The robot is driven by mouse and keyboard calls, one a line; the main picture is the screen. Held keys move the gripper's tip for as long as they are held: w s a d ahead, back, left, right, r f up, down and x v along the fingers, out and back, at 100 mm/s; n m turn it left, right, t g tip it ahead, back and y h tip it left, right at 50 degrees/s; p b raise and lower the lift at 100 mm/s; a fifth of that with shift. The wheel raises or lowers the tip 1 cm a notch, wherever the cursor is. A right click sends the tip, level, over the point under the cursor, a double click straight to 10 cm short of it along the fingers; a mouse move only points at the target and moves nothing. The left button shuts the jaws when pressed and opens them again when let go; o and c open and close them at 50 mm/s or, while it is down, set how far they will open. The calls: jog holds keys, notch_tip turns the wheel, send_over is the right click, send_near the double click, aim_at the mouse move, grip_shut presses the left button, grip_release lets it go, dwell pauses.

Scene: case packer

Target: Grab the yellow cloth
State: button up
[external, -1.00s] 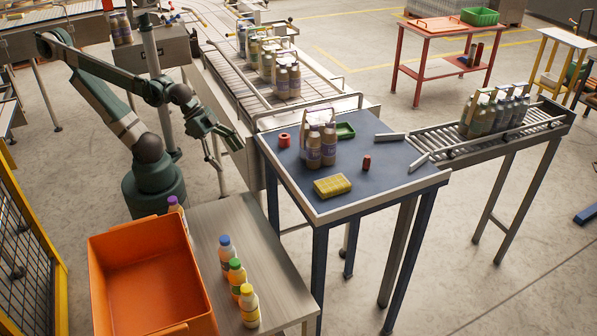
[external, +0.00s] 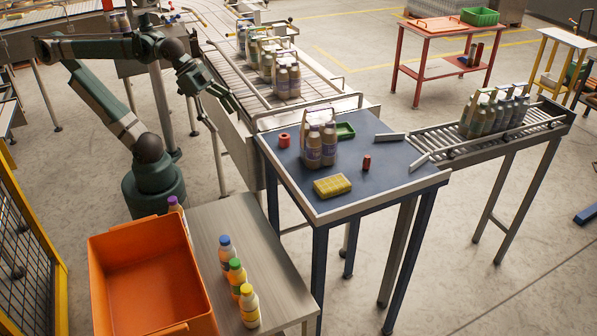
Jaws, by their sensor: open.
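The yellow cloth (external: 332,186) lies folded and flat near the front edge of the blue-topped table (external: 375,188). It has a pale pattern on top, and nothing covers it. My gripper (external: 223,114) is open and empty. It is up to the left of the table, beside the conveyor, well away from the cloth.
A pack of brown bottles (external: 321,143) stands behind the cloth. A red roll (external: 284,140), a green tray (external: 345,131) and a small red can (external: 366,162) are also on the table. An orange bin (external: 199,306) and several bottles occupy the lower bench.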

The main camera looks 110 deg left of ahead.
jog(key=w+d+r+n+g+h+p, duration=0.1)
jog(key=w+r+n+p, duration=0.35)
jog(key=w, duration=0.35)
jog(key=w+d+r+n+p, duration=0.1)
jog(key=w+r+n+p, duration=0.35)
jog(key=w, duration=0.25)
jog(key=n+g+h+p, duration=0.2)
jog(key=n+g+p, duration=0.1)
jog(key=n+p, duration=1.25)
send_over(329, 178)
jog(key=b, duration=0.3)
notch_tip(329, 178, down, 11)
jog(key=n, duration=0.3)
jog(key=shift+s+a+f+m, duration=0.25)
jog(key=shift+s+a+f, duration=0.1)
jog(key=shift+a+f, duration=0.1)
jog(key=shift+x, duration=1.25)
jog(key=shift+d+f, duration=0.1)
